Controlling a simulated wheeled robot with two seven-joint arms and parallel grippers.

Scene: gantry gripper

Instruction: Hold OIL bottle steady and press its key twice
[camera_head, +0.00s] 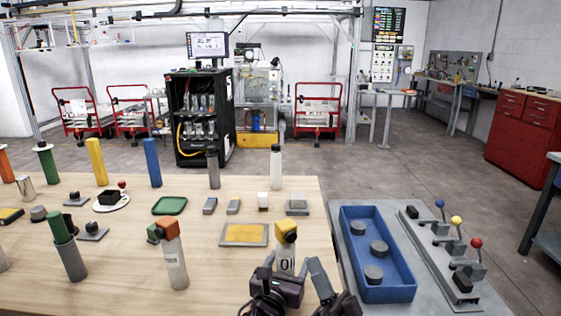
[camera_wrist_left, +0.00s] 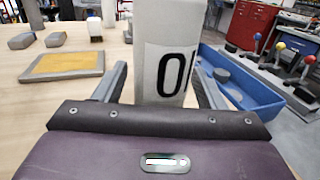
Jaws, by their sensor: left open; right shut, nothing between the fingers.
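The OIL bottle (camera_head: 286,256) stands upright near the table's front right, white with dark letters. Only part of its label shows. Its yellow key (camera_head: 285,226) is on top, with a dark part at its front. My left gripper (camera_head: 286,265) is open, its fingers on either side of the bottle. In the left wrist view the bottle (camera_wrist_left: 166,60) stands between the fingers, with the letter O facing me; its top is out of view. Whether the fingers touch it I cannot tell. My right gripper (camera_head: 318,268) is shut and empty, low, just right of the bottle.
A blue tray (camera_head: 398,292) with several grey discs lies to the right, beside a panel with blue, yellow and red levers (camera_head: 456,222). A bottle with an orange top (camera_head: 173,260) stands left. A yellow pad (camera_head: 243,235) lies behind and left of the OIL bottle.

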